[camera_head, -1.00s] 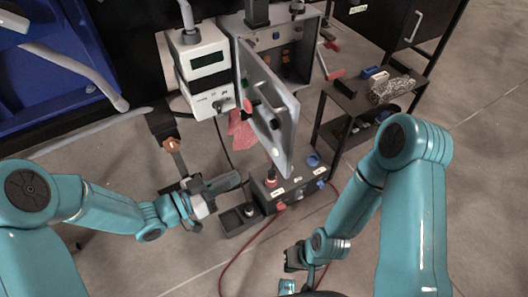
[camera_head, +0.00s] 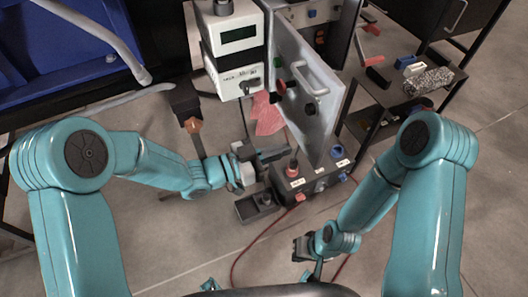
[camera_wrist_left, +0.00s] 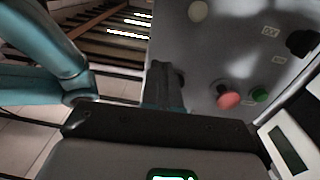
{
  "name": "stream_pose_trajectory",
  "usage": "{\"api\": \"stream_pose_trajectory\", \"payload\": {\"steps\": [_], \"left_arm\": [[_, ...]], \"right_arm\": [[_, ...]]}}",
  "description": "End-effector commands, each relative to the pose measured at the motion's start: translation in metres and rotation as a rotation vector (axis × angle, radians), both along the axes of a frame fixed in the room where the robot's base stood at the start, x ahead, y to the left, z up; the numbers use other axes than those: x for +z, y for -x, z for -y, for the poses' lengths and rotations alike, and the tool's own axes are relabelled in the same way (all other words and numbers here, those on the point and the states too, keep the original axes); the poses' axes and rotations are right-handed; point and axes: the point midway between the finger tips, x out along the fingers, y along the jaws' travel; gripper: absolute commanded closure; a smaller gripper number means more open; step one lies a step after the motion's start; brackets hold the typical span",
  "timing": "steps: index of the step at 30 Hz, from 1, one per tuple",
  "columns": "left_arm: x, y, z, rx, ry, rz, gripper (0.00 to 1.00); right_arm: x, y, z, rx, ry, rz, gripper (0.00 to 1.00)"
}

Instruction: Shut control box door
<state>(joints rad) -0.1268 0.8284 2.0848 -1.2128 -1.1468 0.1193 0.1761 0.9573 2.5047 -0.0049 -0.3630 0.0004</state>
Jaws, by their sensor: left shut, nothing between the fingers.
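The grey control box door (camera_head: 301,115) stands open in the head view, swung out from the control box (camera_head: 342,37). It has a light handle (camera_head: 312,76), a black knob and coloured buttons. My left gripper (camera_head: 287,151) is shut and empty, low beside the door's lower left edge; I cannot tell whether it touches. In the left wrist view, the closed fingers (camera_wrist_left: 165,85) are in front of a grey panel (camera_wrist_left: 225,50) with a red button and a green button. My right gripper (camera_head: 303,247) is low at right, away from the door; its jaws are too small to read.
A white meter unit (camera_head: 235,50) stands left of the door, with a red cloth (camera_head: 266,115) below it. A black box with plugs (camera_head: 312,180) sits under the door. A dark shelf (camera_head: 385,98) stands at right. Floor is clear at lower right.

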Motion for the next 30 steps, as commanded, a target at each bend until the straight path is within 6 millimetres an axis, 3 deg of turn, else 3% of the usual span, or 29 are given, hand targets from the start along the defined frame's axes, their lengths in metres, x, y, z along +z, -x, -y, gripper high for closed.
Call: {"api": "stream_pose_trajectory", "payload": {"steps": [6,12,30], "left_arm": [[0.0,-0.014,0.042,-0.003,0.0,0.0,1.0],[0.0,-0.022,0.064,-0.001,0.001,0.0,1.0],[-0.001,-0.026,0.074,0.011,0.001,0.001,1.0]], "right_arm": [[0.001,0.0,0.0,0.0,0.0,0.0,1.0],[0.001,0.0,0.0,0.0,0.0,0.0,1.0],[-0.003,0.0,0.0,0.0,0.0,0.0,1.0]]}}
